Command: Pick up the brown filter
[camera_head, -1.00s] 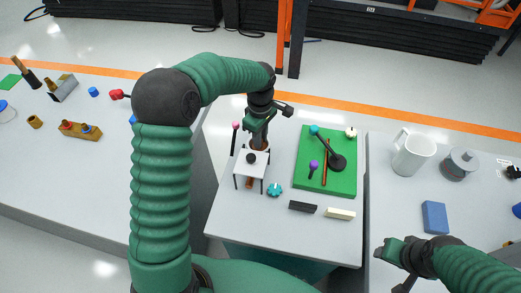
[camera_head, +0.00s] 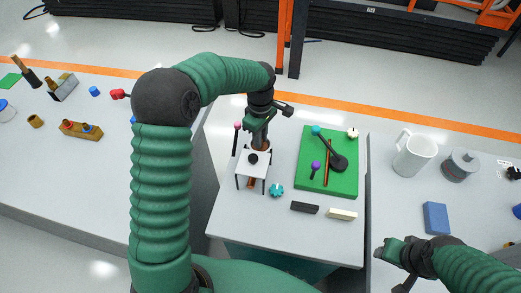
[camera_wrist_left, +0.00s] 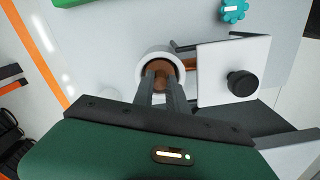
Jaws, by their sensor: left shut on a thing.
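The brown filter (camera_wrist_left: 161,73) shows in the left wrist view as a brown piece inside a white ring (camera_wrist_left: 146,58). My left gripper (camera_wrist_left: 162,88) has its two fingers closed on it. In the head view the brown filter (camera_head: 261,145) shows just below my left gripper (camera_head: 258,137), at the back of a small white stand (camera_head: 251,170) with a black knob. The fingers and arm hide part of the filter. My right gripper (camera_head: 396,262) is at the lower right, over the right table's edge, away from the filter; its jaw opening is unclear.
A teal knob (camera_head: 276,190) lies right of the stand. A green board (camera_head: 343,182) holds a black-based lever and coloured-tip rods. Black (camera_head: 304,207) and cream (camera_head: 343,214) blocks lie in front. A white mug (camera_head: 415,154) stands on the right table.

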